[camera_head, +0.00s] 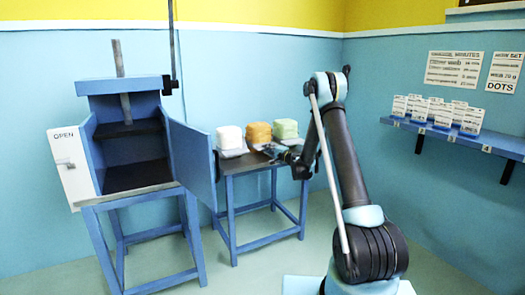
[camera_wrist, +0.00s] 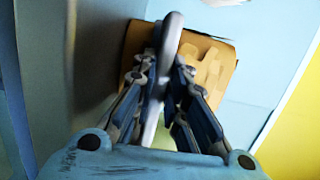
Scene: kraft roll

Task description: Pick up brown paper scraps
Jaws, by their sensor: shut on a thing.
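A brown-orange stack of paper (camera_head: 259,132) sits on a small table, between a white stack (camera_head: 229,137) and a pale green stack (camera_head: 285,129). In the wrist view the brown stack (camera_wrist: 212,72) shows just beyond my fingers. My gripper (camera_head: 272,152) is low beside the front of the brown stack. In the wrist view my fingers (camera_wrist: 168,75) are closed on a slim grey bar (camera_wrist: 172,35) in front of the stack. Whether the bar is joined to the stack's tray cannot be told. A pale green patch shows low between the fingers.
The blue table (camera_head: 262,186) stands against the back wall. Left of it is a blue press cabinet (camera_head: 128,128) with its blue door (camera_head: 191,160) swung open and a white panel (camera_head: 66,168) marked OPEN. A wall shelf (camera_head: 455,137) with white boxes (camera_head: 436,112) is at right.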

